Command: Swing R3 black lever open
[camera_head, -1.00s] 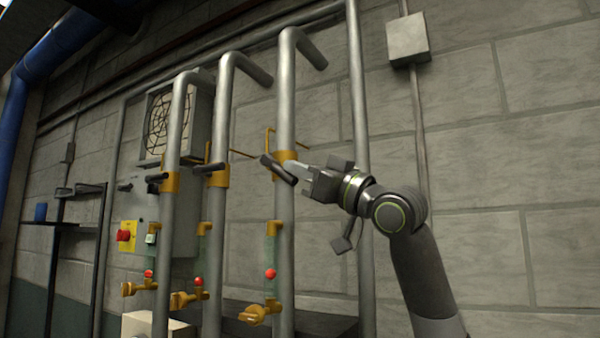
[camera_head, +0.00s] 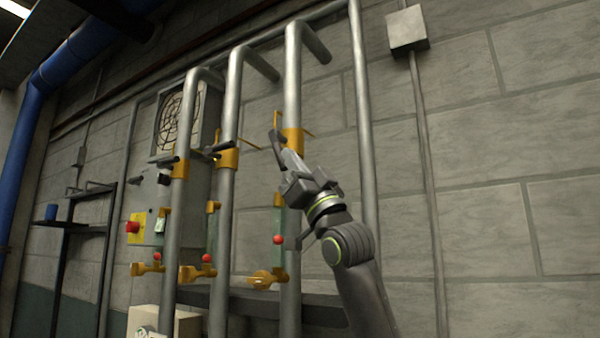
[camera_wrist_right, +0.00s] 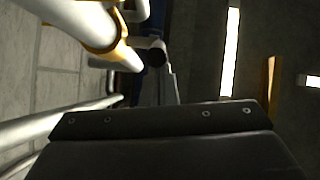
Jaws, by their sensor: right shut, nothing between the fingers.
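In the head view, the black lever (camera_head: 277,141) sits at the brass valve collar (camera_head: 293,140) on the rightmost of three valved pipes. I take it as R3; no label is readable. The lever stands steeply, its free end up. My right gripper (camera_head: 287,158) is shut and empty, its fingertips at the lever's lower part; whether they touch cannot be told. In the right wrist view, a brass collar on a pale pipe (camera_wrist_right: 108,42) shows at the top, and a dark plate fills the bottom. My left gripper is not in view.
Two more pipes with black levers, the middle lever (camera_head: 215,149) and the left lever (camera_head: 178,158), stand to the left. Brass taps (camera_head: 265,279) with red balls sit below. A bare vertical pipe (camera_head: 364,130) stands close right of the valve. Open wall lies farther right.

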